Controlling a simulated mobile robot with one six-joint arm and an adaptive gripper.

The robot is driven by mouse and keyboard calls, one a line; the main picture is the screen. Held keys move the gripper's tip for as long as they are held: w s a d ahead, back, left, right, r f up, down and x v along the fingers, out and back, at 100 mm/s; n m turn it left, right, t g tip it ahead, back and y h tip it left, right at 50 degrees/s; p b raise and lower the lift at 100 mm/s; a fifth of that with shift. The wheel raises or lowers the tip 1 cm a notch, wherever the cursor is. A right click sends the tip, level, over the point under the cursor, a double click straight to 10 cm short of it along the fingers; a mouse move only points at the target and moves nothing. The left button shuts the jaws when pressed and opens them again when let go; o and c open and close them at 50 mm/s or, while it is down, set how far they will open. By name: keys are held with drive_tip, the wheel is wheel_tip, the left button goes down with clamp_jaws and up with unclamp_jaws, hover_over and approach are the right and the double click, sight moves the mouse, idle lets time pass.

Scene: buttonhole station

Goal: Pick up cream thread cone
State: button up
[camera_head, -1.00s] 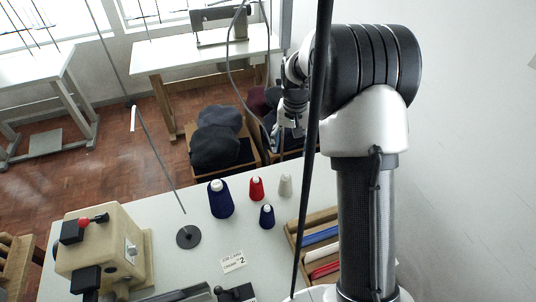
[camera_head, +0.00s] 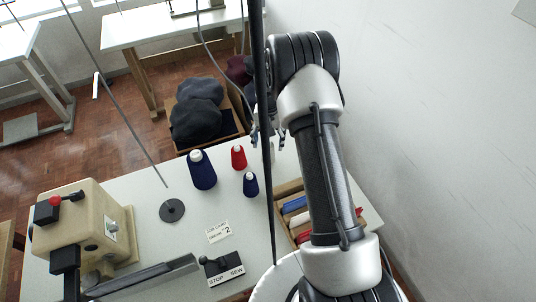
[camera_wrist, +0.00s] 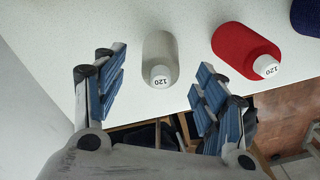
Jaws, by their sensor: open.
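The cream thread cone (camera_wrist: 155,48) stands on the pale table in the wrist view, its white top marked 120 facing me. My gripper (camera_wrist: 162,75) is open, with one blue-padded finger to each side of the cone in the picture. Nothing is held, and I see no contact between the fingers and the cone. In the head view my gripper (camera_head: 268,135) is at the far right part of the table. There the cream cone is mostly or wholly hidden behind the dark pole and my gripper.
A red cone (camera_wrist: 240,45) stands beside the cream one. A large navy cone (camera_head: 203,172) and a small navy cone (camera_head: 251,186) stand nearby. A wooden rack (camera_head: 281,208) is at the table's right. A beige machine (camera_head: 85,230) stands at left. A wall rises on the right.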

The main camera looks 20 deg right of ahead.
wheel_tip(320, 180, down, 5)
drive_tip(key=shift+f+b, duration=0.2)
drive_tip(key=shift+b, duration=0.85)
drive_tip(key=shift+c, duration=0.4)
drive_tip(key=c, duration=1.1)
